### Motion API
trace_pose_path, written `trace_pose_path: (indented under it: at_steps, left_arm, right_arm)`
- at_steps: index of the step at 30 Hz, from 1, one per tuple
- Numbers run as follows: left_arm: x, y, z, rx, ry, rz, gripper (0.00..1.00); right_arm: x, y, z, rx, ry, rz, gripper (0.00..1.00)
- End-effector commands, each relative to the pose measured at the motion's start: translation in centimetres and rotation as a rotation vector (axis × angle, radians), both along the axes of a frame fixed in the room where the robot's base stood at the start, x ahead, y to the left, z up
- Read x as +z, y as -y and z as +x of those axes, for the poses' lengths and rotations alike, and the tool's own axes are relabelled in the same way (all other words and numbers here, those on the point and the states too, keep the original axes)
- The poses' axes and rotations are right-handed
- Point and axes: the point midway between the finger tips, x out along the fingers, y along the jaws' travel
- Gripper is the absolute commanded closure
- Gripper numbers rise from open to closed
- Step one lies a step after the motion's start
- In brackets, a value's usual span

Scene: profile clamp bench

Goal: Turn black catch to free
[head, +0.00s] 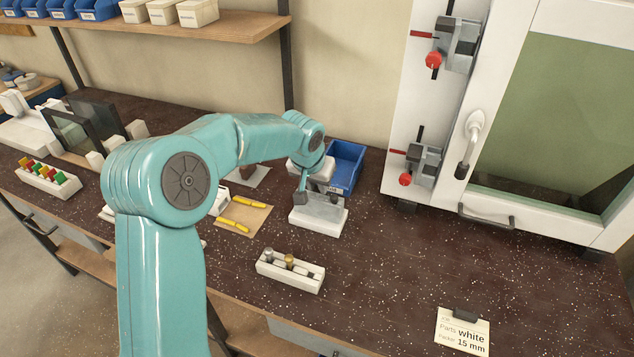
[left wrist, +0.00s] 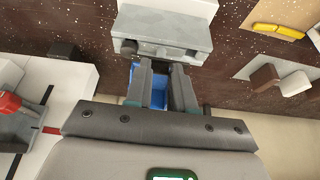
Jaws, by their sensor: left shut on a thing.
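My left gripper (head: 304,191) reaches down to a small white-based block with a grey plate (head: 321,206) in the middle of the bench. In the left wrist view the two dark fingers (left wrist: 160,68) close in against the edge of the grey plate (left wrist: 165,38), with a narrow gap showing between them. It is shut on what seems to be the black catch, which the fingers mostly hide. A dark rounded piece (left wrist: 128,47) shows beside one fingertip; I cannot tell if it is part of the catch. My right gripper is not in view.
A blue bin (head: 347,165) stands close behind the block. Yellow pens (head: 240,213) on a tan sheet lie to its left, a white holder with pegs (head: 290,271) in front. Red-handled clamps (head: 425,165) are on the white frame at right.

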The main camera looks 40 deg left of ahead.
Motion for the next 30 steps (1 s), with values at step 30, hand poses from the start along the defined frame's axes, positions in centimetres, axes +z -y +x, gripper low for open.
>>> trace_pose_path:
  at_steps: [30]
  left_arm:
    - [-0.1, -0.8, 0.4, -0.822, 0.004, 0.0, 1.0]
  right_arm:
    - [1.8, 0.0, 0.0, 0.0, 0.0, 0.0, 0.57]
